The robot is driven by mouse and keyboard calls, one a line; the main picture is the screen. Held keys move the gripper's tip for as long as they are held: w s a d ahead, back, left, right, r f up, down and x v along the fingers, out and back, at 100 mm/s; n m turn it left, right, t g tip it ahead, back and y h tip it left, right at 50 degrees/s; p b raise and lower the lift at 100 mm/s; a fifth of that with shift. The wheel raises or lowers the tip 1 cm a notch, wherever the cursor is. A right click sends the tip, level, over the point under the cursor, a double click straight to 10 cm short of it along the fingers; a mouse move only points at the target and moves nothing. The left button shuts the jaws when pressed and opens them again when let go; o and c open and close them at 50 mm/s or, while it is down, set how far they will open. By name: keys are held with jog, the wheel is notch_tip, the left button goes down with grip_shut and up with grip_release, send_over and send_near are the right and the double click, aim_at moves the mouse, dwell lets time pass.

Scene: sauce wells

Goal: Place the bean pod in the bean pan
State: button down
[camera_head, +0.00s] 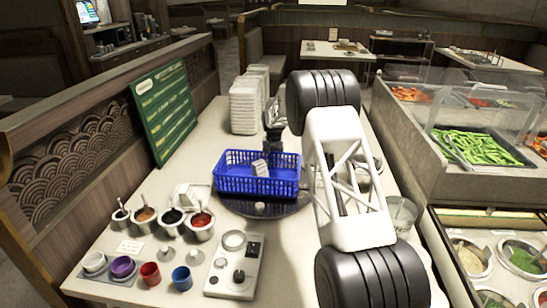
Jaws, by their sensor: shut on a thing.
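My gripper (272,140) is small and dark in the picture, pointing down at the back edge of the blue basket, in front of the white stacks. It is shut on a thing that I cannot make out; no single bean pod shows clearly. The bean pan (437,131) is a dark rectangular pan in the counter on the right, full of green bean pods (485,148), with tongs lying in it. My gripper is far to the left of this pan.
The blue basket (258,187) stands on a dark round tray (240,206). Sauce pots (200,226), coloured cups (150,274) and a grey control box (236,270) stand in front. White stacked dishes (246,108) stand behind. A clear guard (460,82) rises over the right counter.

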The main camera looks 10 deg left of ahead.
jog(key=shift+f, duration=0.1)
jog(key=c, duration=1.1)
grip_release()
notch_tip(320, 180, up, 12)
jog(key=shift+r, duration=0.2)
dwell(0.6)
